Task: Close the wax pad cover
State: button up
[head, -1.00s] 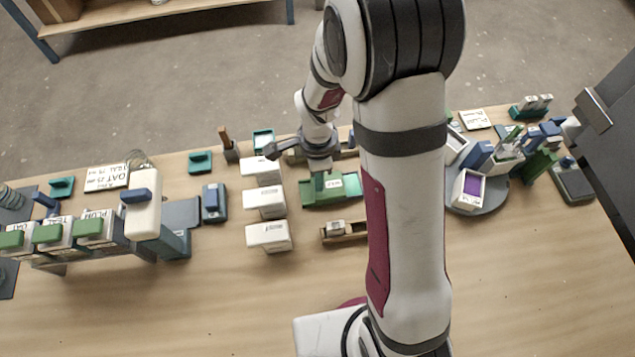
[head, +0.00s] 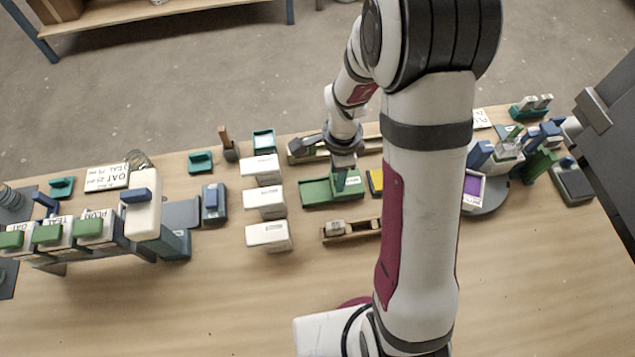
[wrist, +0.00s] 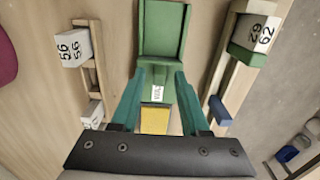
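The wax pad (head: 318,191) is a green tray on the table, left of my forearm in the head view. In the wrist view its bare green recess (wrist: 162,32) lies beyond my fingertips. A green cover part with a white label (head: 353,181) is at the tray's right end; its label (wrist: 157,92) shows between my fingers in the wrist view. My gripper (head: 341,178) points down at this part. Its teal fingers (wrist: 160,72) are apart, one on either side of it; whether they grip it is unclear.
A yellow pad (head: 376,182) lies just right of the tray, partly behind my arm. A wooden rail with a grey-white block (head: 336,228) is on the near side, and another rail is behind. White boxes (head: 264,202) stand left. The front table is clear.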

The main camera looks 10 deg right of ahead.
notch_tip(320, 180, up, 7)
jog(key=shift+f, duration=0.2)
jog(key=shift+r, duration=0.2)
dwell(0.4)
jog(key=shift+s+r, duration=0.2)
jog(key=shift+r, duration=0.1)
jog(key=s+a+r+n, duration=0.1)
jog(key=s+r+n, duration=0.2)
jog(key=s, duration=0.3)
jog(key=s+a+r+n+y, duration=0.1)
jog(key=s+a+r+n, duration=0.1)
jog(key=s+n, duration=0.3)
jog(key=s+a+r+n, duration=0.1)
jog(key=s+r+n, duration=0.3)
jog(key=s, duration=0.4)
jog(key=shift+s+a+r+y, duration=0.25)
jog(key=shift+s+r+y, duration=0.05)
jog(key=shift+s+y, duration=0.1)
